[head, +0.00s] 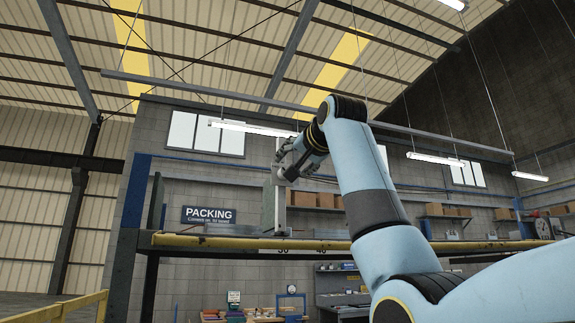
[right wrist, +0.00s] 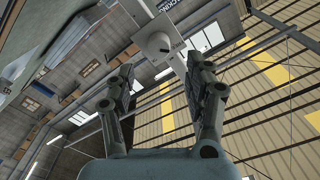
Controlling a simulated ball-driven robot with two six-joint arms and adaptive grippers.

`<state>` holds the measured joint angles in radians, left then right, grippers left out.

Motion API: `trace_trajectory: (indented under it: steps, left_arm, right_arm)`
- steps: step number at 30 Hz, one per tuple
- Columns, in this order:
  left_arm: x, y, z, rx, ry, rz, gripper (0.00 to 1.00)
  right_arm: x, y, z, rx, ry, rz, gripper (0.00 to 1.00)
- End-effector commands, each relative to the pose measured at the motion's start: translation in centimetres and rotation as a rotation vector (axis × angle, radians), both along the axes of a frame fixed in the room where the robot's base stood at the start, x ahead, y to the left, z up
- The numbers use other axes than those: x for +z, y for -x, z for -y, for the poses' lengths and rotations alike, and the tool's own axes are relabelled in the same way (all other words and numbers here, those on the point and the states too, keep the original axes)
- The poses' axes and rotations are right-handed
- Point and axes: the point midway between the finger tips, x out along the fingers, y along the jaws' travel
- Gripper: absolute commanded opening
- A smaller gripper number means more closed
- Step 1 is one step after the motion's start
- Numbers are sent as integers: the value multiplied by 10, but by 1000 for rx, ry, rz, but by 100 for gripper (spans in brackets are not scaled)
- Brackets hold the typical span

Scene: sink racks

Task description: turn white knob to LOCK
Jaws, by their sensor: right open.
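The white knob (right wrist: 157,46) shows in the right wrist view as a round dial with a dark slot, on a pale plate (right wrist: 170,25) at the top of a post. Small marks beside it are too small to read, so I cannot tell its setting. My right gripper (right wrist: 160,78) is open and empty. Its two fingers are spread apart, with the knob beyond their tips and roughly between them, apparently not touched. In the head view my right gripper (head: 286,160) is beside the upright pale post (head: 280,212); the knob is not clear there. My left gripper is not in view.
A yellow-edged rail (head: 220,242) runs across the rack below the post. A PACKING sign (head: 208,215) hangs on the wall behind. Cardboard boxes (head: 315,199) sit on a back shelf. The space around my right gripper looks open.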

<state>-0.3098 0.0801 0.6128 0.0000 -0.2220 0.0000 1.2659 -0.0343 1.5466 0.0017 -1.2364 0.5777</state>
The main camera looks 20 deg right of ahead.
Motion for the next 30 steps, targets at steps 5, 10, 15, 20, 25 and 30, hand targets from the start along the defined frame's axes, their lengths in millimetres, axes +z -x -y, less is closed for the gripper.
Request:
trace_trajectory:
  steps: [5, 10, 15, 20, 25, 30]
  left_arm:
    - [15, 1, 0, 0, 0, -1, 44]
    - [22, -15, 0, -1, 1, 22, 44]
    - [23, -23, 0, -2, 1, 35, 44]
    - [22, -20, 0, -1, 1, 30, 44]
    - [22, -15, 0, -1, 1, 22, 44]
    - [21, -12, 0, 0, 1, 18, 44]
  right_arm:
    - [2, -33, -1, 0, 0, -5, 53]
    - [1, -50, -1, 0, 0, -2, 53]
    - [0, -54, -2, 0, 0, -1, 53]
    - [-1, -54, -2, 0, 0, -1, 53]
    - [-1, -53, -2, 0, 0, -1, 31]
    - [-1, -53, -2, 0, 0, -1, 9]
